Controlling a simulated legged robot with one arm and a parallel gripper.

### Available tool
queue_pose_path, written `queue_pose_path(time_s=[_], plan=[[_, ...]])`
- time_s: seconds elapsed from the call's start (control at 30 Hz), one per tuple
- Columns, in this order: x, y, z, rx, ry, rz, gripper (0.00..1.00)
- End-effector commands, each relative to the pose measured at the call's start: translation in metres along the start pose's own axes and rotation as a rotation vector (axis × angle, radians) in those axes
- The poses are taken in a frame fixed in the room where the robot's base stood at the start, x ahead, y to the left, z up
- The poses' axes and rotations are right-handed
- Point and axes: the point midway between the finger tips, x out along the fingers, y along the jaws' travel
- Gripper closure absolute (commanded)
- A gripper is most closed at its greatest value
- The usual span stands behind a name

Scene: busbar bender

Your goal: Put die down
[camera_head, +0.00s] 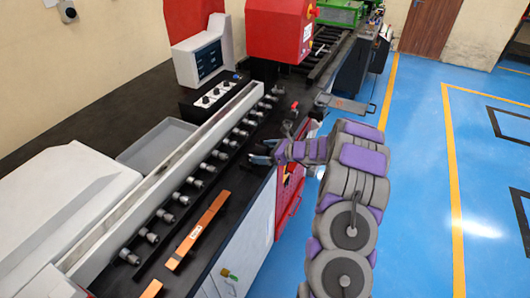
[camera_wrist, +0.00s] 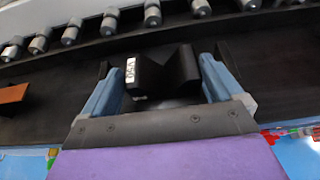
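The die is a black block with a V-shaped notch and a white label. In the wrist view the die (camera_wrist: 180,72) sits between the two blue fingers of my gripper (camera_wrist: 163,80), with its sides against them or very nearly so. My gripper looks shut on it. In the head view my gripper (camera_head: 264,154) is low over the black bench top (camera_head: 228,187), close to its right edge. The die is too small and dark to make out there. Whether its underside touches the bench is hidden.
A row of grey cylindrical fittings (camera_head: 182,199) runs along the bench, left of my gripper. Orange bars (camera_head: 201,226) lie nearer the front. A red machine (camera_head: 279,30) stands at the back. Dark bench top is free around the gripper.

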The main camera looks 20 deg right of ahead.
Motion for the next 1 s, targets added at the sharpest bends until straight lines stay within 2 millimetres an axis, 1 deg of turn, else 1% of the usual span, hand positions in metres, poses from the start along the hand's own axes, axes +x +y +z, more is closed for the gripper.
queue_pose_path(time_s=[0.07, 0.3, 0.43, 0.57, 0.8, 0.9, 1.0], plan=[[-0.001, -0.001, 0.000, 0.001, 0.000, 0.000, 0.00], [-0.002, -0.004, -0.002, 0.004, -0.001, 0.000, 0.00], [-0.013, -0.004, -0.001, 0.005, -0.001, -0.003, 0.00], [-0.036, -0.004, 0.001, 0.003, -0.002, -0.004, 0.00], [-0.084, -0.004, 0.000, 0.003, 0.000, -0.006, 0.00], [-0.100, -0.004, 0.000, 0.003, 0.000, -0.004, 0.00], [-0.111, -0.003, -0.001, 0.002, 0.000, -0.002, 0.00]])
